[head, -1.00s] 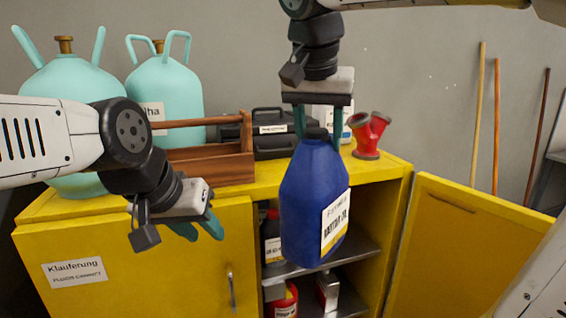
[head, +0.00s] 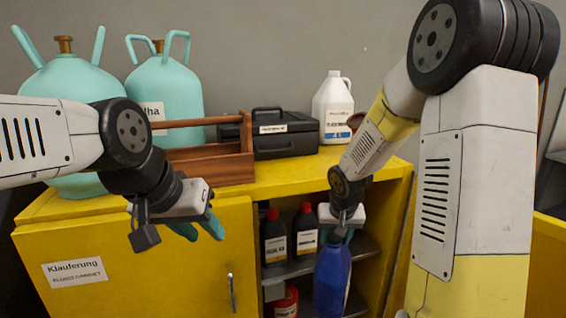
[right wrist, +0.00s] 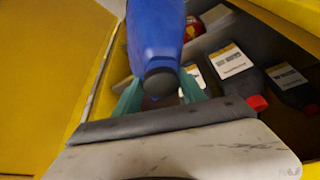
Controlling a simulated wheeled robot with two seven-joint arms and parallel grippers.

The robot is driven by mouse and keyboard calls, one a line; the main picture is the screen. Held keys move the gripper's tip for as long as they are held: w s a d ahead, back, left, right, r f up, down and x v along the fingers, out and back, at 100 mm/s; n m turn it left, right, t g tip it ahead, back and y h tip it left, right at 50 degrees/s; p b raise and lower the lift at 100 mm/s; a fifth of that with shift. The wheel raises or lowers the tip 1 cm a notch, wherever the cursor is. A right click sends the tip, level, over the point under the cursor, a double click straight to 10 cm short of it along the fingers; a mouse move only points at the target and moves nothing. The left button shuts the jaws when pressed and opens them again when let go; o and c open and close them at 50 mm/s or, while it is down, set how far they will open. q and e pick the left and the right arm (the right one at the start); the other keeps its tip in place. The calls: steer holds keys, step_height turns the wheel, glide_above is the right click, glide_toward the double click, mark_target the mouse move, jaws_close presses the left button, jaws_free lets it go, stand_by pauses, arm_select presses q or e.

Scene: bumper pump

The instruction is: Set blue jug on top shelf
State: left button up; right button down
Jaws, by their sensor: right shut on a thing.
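The blue jug (head: 332,278) hangs upright in front of the right part of the open cabinet bay, overlapping the front edge of the upper inside shelf (head: 290,269). Its base is at the bottom of the head view, and I cannot tell whether it touches anything. My right gripper (head: 338,238) is shut on the jug's top. In the right wrist view the jug (right wrist: 156,35) sits between the teal fingers (right wrist: 160,92), dark cap towards the camera. My left gripper (head: 200,230) is empty, its fingers apart, in front of the closed left door.
Dark bottles with red caps (head: 273,238) (head: 305,228) stand on the upper shelf, left of the jug. A red can (head: 285,303) sits below. The yellow cabinet top (head: 262,185) holds a wooden tote, a black case (head: 283,135), a white jug (head: 333,106) and teal tanks.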

mark_target(337, 271)
steer(key=x, duration=0.2)
steer(key=d+x, duration=0.1)
steer(key=x, duration=0.1)
steer(key=shift+w, duration=0.15)
steer(key=shift+a+r, duration=0.1)
steer(key=s+f, duration=0.2)
steer(key=f, duration=0.1)
steer(key=s+f, duration=0.1)
steer(key=f, duration=0.1)
steer(key=shift+s+a, duration=0.2)
steer(key=shift+s, duration=0.1)
steer(key=shift+s+d+f, duration=0.2)
steer(key=shift+s+f, duration=0.25)
steer(key=shift+s, duration=0.1)
steer(key=shift+a, duration=0.1)
